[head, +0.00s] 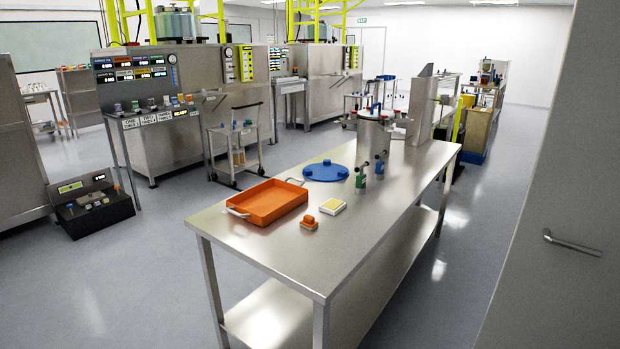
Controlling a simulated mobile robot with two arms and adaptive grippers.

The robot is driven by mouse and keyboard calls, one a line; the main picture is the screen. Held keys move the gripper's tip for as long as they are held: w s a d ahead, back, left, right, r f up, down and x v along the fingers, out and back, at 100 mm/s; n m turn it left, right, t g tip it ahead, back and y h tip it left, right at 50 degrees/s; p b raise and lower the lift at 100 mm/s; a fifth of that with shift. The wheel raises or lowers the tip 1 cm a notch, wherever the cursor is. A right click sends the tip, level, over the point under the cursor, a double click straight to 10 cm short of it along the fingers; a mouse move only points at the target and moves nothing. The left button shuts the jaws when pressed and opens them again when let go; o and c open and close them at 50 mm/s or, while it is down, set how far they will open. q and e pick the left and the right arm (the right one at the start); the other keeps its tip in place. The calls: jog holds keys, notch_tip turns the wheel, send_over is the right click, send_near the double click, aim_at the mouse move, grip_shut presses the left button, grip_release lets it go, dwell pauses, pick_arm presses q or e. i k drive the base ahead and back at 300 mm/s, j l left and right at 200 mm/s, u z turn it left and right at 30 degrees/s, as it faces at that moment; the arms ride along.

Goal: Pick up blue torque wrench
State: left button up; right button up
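I cannot make out a blue torque wrench for certain. On the long steel table (345,247) lies a round blue disc (325,172) with small blue knobs on it. Neither of my grippers is in view.
An orange tray (268,203) sits at the table's left edge, with an orange block (309,222) and a yellow-white pad (333,206) nearby. A wheeled cart (235,150) stands behind. A grey door (570,200) fills the right side.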

aim_at(378, 172)
jog(key=i+j+u, duration=0.25)
jog(key=u, duration=0.15)
jog(key=i+j+u, duration=0.3)
jog(key=u, duration=0.15)
jog(key=i+j+u, duration=0.15)
jog(key=i+u, duration=0.5)
jog(key=u, duration=0.2)
jog(key=i+j, duration=0.15)
jog(key=i, duration=1.55)
jog(key=i+l+z, duration=0.15)
jog(key=i+z, duration=0.3)
jog(key=i+j+z, duration=0.1)
jog(key=i+z, duration=0.35)
jog(key=i, duration=0.25)
jog(key=i+j+z, duration=0.25)
jog(key=i+z, duration=0.25)
jog(key=i+l+z, duration=0.25)
jog(key=i+z, duration=0.7)
jog(key=i, duration=0.2)
jog(key=i+j+z, duration=0.25)
jog(key=i+z, duration=0.5)
jog(key=i, duration=0.25)
jog(key=i+z, duration=0.3)
jog(key=i, duration=0.15)
jog(key=i+j+z, duration=0.1)
jog(key=i+z, duration=0.15)
jog(key=i, duration=0.25)
jog(key=i+j+z, duration=0.3)
jog(key=i, duration=0.15)
jog(key=z, duration=1.1)
